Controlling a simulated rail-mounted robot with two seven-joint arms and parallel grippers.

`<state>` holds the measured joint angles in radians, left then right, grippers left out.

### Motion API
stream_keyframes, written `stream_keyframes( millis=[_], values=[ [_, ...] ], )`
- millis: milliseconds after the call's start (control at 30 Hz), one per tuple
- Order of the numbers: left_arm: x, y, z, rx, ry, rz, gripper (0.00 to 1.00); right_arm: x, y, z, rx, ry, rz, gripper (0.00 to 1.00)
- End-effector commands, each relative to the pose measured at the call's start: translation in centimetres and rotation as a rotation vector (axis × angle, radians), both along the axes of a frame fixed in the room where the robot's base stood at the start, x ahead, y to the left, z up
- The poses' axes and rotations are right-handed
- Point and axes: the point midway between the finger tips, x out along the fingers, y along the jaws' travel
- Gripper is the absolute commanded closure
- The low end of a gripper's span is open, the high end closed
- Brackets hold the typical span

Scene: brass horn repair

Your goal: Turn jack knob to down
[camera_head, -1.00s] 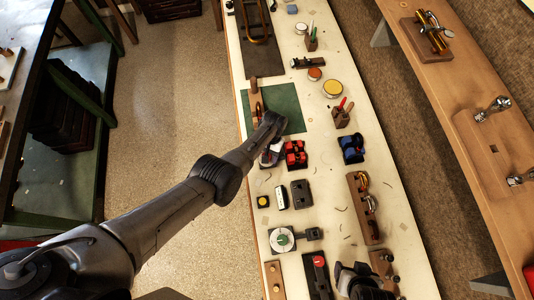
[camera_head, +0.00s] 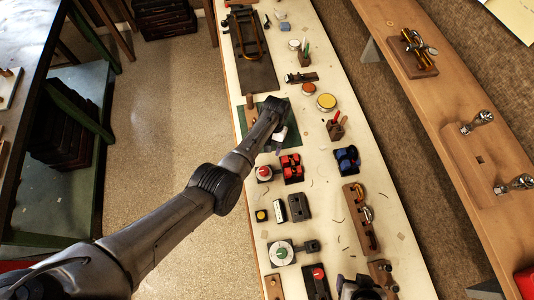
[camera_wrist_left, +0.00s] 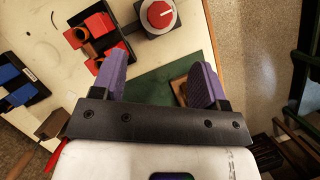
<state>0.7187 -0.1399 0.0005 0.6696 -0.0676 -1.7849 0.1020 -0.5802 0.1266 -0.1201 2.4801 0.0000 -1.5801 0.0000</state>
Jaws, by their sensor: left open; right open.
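A round red knob with a white pointer line (camera_head: 264,172) sits on a small dark base on the bench, below the green mat. It also shows at the top of the left wrist view (camera_wrist_left: 158,14). A dial with a green centre (camera_head: 281,253) sits farther down the bench; I cannot tell by a label which one is the jack knob. My left gripper (camera_head: 279,138) is over the green mat, apart from the red knob. In the left wrist view its purple fingers (camera_wrist_left: 159,82) are spread and empty. My right gripper (camera_head: 360,289) shows partly at the bottom edge, open.
Red blocks (camera_head: 291,167) and blue blocks (camera_head: 346,160) stand in dark holders near the red knob. A small tool holder (camera_head: 335,130) and a yellow-topped tin (camera_head: 326,102) stand beside the green mat (camera_head: 250,116). Bare bench top lies between the items.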

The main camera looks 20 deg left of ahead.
Motion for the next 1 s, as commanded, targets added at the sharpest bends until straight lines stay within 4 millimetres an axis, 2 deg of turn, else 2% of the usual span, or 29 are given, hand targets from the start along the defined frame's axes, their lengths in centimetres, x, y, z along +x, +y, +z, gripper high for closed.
stream_keyframes(
  millis=[233,867,967,1000],
  values=[
    [0.6,0.0,1.3,0.000,0.000,0.000,0.33,0.0,0.2,0.0,0.005,0.000,-0.004,0.33],
    [0.6,0.0,1.4,-0.002,0.000,-0.006,0.33,0.0,0.3,0.0,0.009,0.000,-0.006,0.33],
    [1.2,-0.1,1.2,-0.020,-0.042,-0.029,0.33,0.0,0.2,0.0,0.008,0.000,-0.005,0.33],
    [2.2,-0.2,2.0,-0.029,-0.090,-0.032,0.33,0.0,0.2,0.0,0.007,0.000,-0.004,0.33]
  ],
)
